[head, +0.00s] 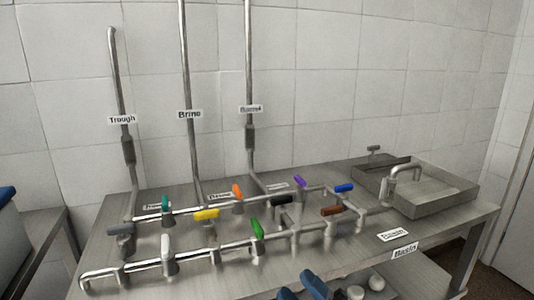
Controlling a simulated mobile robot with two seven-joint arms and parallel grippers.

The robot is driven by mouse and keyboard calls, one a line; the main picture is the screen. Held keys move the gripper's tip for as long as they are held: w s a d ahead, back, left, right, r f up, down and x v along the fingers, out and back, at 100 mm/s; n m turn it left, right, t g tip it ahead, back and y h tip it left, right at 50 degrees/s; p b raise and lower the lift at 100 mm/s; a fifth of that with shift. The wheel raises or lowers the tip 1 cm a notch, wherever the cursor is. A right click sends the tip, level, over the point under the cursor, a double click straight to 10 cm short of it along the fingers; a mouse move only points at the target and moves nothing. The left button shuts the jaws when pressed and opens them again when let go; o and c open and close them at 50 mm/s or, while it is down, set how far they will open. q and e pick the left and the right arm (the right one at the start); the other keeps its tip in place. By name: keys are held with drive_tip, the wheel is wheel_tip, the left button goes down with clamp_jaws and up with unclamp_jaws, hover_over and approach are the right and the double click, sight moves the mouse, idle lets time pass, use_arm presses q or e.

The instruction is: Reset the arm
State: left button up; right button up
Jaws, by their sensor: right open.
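My right gripper (300,287) shows at the bottom edge of the head view, just right of the middle. Its two blue fingers are apart, with nothing seen between them. It is in front of the steel table (130,270) and appears clear of the pipes and valves. The rest of this arm is mostly cut off by the frame. My left gripper does not show.
Steel pipework with several coloured valve handles, such as green (257,229) and yellow (206,215), covers the table. Tall pipes (187,80) rise along the tiled wall. A basin (435,205) with a tap (403,172) is at right.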

drive_tip(key=s+d+f+m+g+h, duration=0.1)
drive_tip(key=s+d+f+m+h, duration=0.35)
drive_tip(key=f+m, duration=0.3)
drive_tip(key=s+d+f+m+h, duration=0.3)
drive_tip(key=f+m+h, duration=0.3)
drive_tip(key=f, duration=0.3)
drive_tip(key=s+d+f+m+g+h, duration=0.1)
drive_tip(key=s+d+f+m+h, duration=0.35)
drive_tip(key=f+m, duration=0.3)
use_arm(q)
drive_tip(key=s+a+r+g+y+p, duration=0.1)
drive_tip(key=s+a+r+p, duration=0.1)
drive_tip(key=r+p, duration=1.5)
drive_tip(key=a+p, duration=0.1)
drive_tip(key=p, duration=1.2)
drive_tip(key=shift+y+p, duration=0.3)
use_arm(e)
wheel_tip(320, 180, up, 16)
drive_tip(key=s+d+g+h, duration=0.1)
drive_tip(key=s+d+h, duration=0.1)
drive_tip(key=shift+d+r+g, duration=0.15)
drive_tip(key=shift+r+g, duration=0.05)
drive_tip(key=shift+g, duration=0.2)
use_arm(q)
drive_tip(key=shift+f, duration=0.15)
use_arm(e)
drive_tip(key=shift+f, duration=0.15)
